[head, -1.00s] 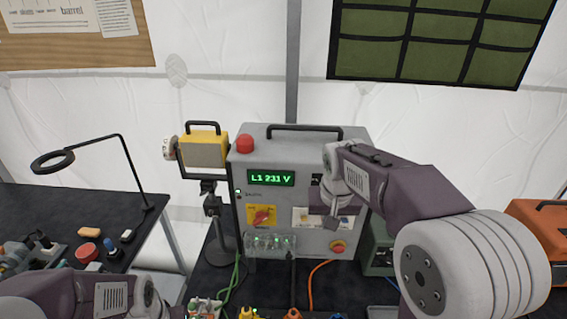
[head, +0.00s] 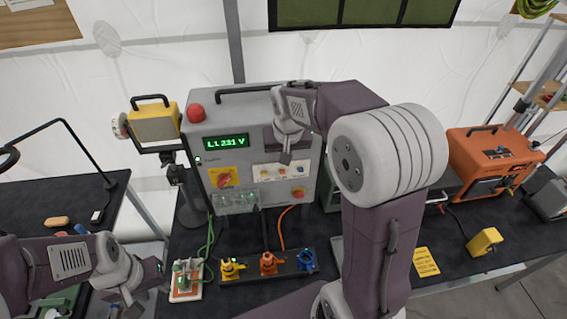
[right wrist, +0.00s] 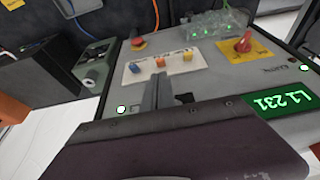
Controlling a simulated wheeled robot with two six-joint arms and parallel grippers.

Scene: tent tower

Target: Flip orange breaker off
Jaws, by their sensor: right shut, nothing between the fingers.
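The grey power cabinet (head: 240,130) stands on the dark table. Its front has a white strip with a yellow, an orange (head: 282,171) and a blue breaker. In the right wrist view the picture is turned over, and the orange breaker (right wrist: 160,62) sits in the middle of the strip. My right gripper (head: 285,158) is shut and empty, just in front of and above the strip. In the right wrist view its fingertips (right wrist: 157,78) are close to the orange breaker; contact cannot be told. My left gripper (head: 142,288) is low at the left, its jaw opening unclear.
A red knob (head: 225,179) on a yellow plate and a red button (head: 298,192) are near the strip. Yellow, orange and blue plugs stand on a black bar (head: 290,273). An orange case (head: 490,155) stands at right. A yellow lamp (head: 155,123) is left of the cabinet.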

